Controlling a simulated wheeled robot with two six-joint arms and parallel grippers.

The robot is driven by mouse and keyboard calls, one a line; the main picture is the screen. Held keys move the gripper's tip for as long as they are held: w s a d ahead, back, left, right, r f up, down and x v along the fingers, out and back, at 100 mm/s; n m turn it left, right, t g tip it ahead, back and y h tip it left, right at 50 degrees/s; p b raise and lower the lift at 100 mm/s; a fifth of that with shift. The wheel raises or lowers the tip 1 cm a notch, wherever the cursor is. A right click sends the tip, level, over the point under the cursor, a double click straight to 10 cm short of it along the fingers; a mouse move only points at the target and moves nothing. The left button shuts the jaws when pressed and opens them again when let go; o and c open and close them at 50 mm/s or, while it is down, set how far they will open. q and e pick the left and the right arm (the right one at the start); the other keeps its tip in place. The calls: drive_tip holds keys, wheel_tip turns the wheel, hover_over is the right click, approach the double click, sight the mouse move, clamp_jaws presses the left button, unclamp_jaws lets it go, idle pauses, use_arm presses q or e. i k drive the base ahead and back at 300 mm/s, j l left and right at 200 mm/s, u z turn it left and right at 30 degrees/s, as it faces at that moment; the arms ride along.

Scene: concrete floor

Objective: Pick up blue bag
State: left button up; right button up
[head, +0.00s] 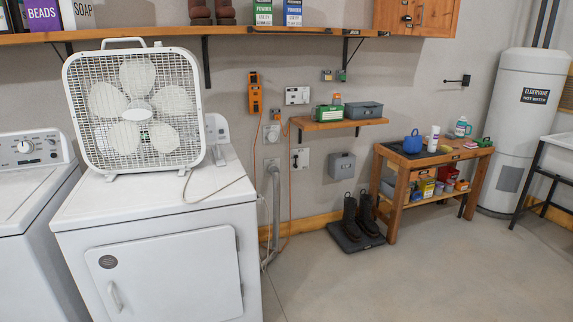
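A small blue bag (412,143) with a raised handle loop stands upright at the left end of the wooden bench (404,163), on a dark mat or tray. A white bottle or roll stands just right of it. The bag is small in the picture, so its details are hard to tell. Neither of my grippers shows in the head view.
A dryer (150,230) with a box fan (133,110) on top fills the left foreground. Dark boots (366,214) stand on a mat left of the bench. A white water heater (524,130) stands to the right. The concrete floor (420,270) before the bench is clear.

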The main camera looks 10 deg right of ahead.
sight(412, 144)
drive_tip(key=i+l+z, duration=0.35)
drive_tip(key=i, duration=0.4)
drive_tip(key=i+z, duration=0.4)
drive_tip(key=i, duration=0.4)
drive_tip(key=i+j+z, duration=0.35)
drive_tip(key=i, duration=0.4)
drive_tip(key=l, duration=0.1)
